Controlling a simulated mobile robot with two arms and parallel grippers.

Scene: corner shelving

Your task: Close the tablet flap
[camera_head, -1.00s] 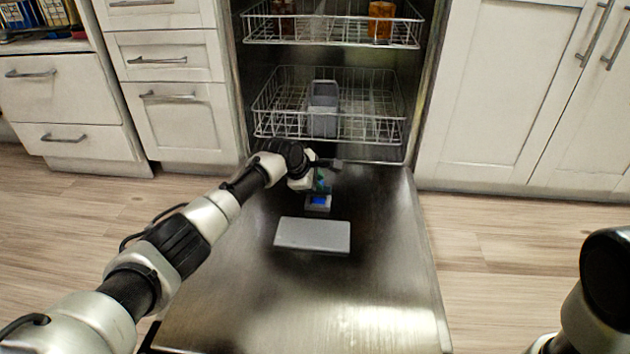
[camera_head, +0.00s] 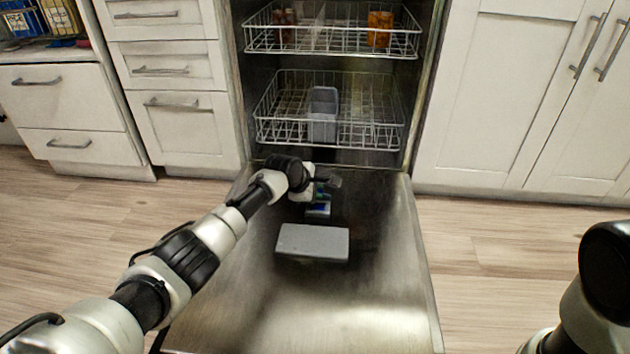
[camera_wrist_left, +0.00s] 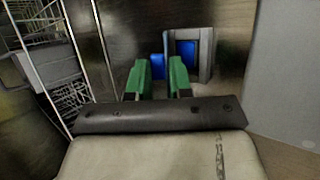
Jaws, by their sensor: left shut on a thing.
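The open dishwasher door (camera_head: 370,290) lies flat, with a small grey compartment (camera_head: 318,211) showing blue on it. In the left wrist view the compartment (camera_wrist_left: 206,48) has a pale frame around a blue face (camera_wrist_left: 187,60), and a second blue patch (camera_wrist_left: 157,66) shows beside it. A larger light-grey panel (camera_head: 313,243) lies nearer me on the door. Which part is the flap is not clear. My left gripper (camera_head: 321,190) is at the compartment. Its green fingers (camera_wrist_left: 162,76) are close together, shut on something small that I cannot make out.
The lower rack (camera_head: 375,135) holds a grey basket (camera_head: 323,115) behind the gripper. The upper rack (camera_head: 350,45) holds brown and orange cups. White cabinets flank the dishwasher. Part of my right arm (camera_head: 605,270) shows at the right edge, its gripper out of view.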

